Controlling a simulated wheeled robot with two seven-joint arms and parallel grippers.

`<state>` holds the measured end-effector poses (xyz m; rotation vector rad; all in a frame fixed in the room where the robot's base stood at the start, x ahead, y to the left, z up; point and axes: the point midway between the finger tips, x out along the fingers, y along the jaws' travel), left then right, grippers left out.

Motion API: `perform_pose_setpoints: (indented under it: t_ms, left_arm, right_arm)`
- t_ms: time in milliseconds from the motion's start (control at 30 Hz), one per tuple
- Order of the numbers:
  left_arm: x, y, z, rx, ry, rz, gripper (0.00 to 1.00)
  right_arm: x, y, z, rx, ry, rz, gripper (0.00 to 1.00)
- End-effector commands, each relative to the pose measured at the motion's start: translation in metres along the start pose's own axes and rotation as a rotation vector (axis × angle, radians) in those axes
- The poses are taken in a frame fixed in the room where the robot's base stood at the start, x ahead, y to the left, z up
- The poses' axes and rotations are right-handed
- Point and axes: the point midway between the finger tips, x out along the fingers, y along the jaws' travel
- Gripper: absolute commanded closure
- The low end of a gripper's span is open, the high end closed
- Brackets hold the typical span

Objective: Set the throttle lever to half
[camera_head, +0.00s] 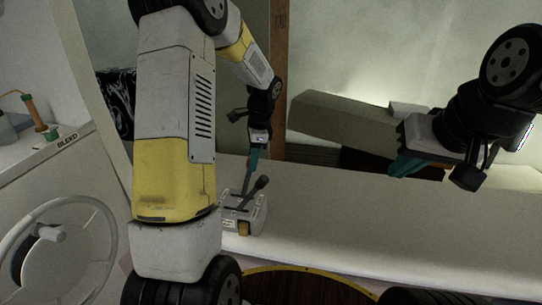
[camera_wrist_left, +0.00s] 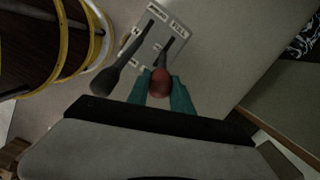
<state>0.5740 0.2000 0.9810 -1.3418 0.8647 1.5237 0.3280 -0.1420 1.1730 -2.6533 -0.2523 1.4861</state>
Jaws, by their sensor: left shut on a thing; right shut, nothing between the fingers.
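The lever box (camera_head: 243,215) is a pale unit on the white counter, with two levers in slots; its slotted top plate also shows in the left wrist view (camera_wrist_left: 151,34). One lever has a black knob (camera_head: 262,182) and leans to the right in the head view; this black knob (camera_wrist_left: 104,81) stands free beside my fingers. The other lever has a red knob (camera_wrist_left: 160,83). My left gripper (camera_head: 254,160) is shut on this red-knobbed lever, its teal fingers on both sides of the knob. My right gripper (camera_head: 405,166) is shut and empty, above the counter at right.
A white steering wheel (camera_head: 62,240) stands at lower left. A brown post (camera_head: 279,80) rises behind my left gripper. The white counter (camera_head: 400,225) is clear right of the lever box.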

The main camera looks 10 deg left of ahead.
Motion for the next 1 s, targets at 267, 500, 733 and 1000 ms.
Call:
perform_pose_setpoints:
  t_ms: [267,500,733,1000]
  left_arm:
    - [0.002,-0.019,0.043,-0.001,0.002,-0.002,1.0]
    - [0.002,-0.02,0.044,-0.001,0.0,-0.004,1.0]
    - [0.002,-0.019,0.043,0.0,0.001,-0.003,0.52]
    - [0.0,-0.018,0.042,0.0,0.002,-0.001,0.52]
  right_arm:
    - [0.0,0.0,0.0,0.0,0.0,0.0,1.0]
    - [0.0,0.0,0.0,0.0,0.0,0.0,1.0]
    - [0.0,0.0,0.0,0.0,0.0,0.0,1.0]
    - [0.0,0.0,0.0,0.0,0.0,0.0,1.0]
